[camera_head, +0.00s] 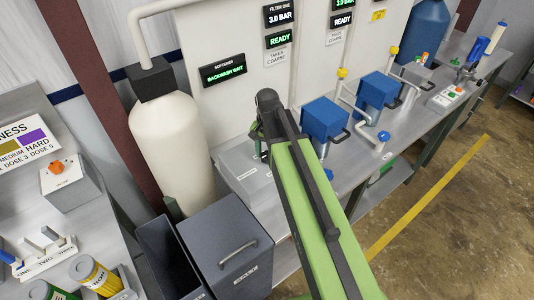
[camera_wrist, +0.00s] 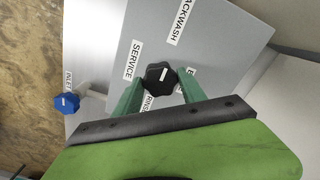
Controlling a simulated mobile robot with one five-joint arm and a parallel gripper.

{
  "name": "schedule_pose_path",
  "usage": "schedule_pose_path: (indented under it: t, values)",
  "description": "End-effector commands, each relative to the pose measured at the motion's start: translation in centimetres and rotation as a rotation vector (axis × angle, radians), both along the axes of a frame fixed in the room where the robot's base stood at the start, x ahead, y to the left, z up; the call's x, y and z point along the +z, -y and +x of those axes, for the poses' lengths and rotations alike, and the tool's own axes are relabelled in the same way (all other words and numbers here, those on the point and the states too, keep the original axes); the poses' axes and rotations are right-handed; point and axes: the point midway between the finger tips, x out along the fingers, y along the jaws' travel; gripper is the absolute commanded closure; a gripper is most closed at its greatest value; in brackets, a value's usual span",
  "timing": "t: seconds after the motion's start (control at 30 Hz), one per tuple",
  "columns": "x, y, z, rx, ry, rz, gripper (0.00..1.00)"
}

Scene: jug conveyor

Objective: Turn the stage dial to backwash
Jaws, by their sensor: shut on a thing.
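The stage dial is a black lobed knob (camera_wrist: 158,75) with a white mark, on a grey panel (camera_wrist: 205,50) in the wrist view. The labels SERVICE (camera_wrist: 134,60) and BACKWASH (camera_wrist: 178,20) show beyond it. A RINSE label (camera_wrist: 148,104) and one more label are partly covered by my fingers. My gripper (camera_wrist: 160,84) has its green fingers on both sides of the knob, shut on it. Which label the mark points to is unclear. In the head view my arm hides the dial on its grey box (camera_head: 240,172).
The softener display (camera_head: 223,74) reads BACKWASH WAIT, beside the cream tank (camera_head: 172,150). A blue INLET knob (camera_wrist: 66,102) stands near the panel. A dark bin (camera_head: 228,248) with a handle stands in front. Blue boxes (camera_head: 324,118) line the bench to the right.

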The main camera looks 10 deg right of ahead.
Motion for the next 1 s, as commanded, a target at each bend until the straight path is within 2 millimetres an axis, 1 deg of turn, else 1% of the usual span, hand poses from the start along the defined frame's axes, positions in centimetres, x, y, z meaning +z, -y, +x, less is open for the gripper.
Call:
schedule_pose_path:
  t: [0.37,0.4,0.53,0.57,0.87,1.0]
  values:
    - [0.0,-0.1,-0.1,-0.003,-0.003,0.002,0.92]
    - [0.0,-0.1,-0.1,-0.003,-0.003,0.002,0.49]
    - [0.0,0.0,-0.1,-0.003,-0.003,0.001,0.32]
    - [0.0,0.0,-0.1,-0.003,-0.003,0.001,0.30]
    - [0.1,-0.1,0.0,-0.002,-0.001,0.000,0.30]
    - [1.0,-0.1,0.0,-0.002,-0.001,0.000,0.30]
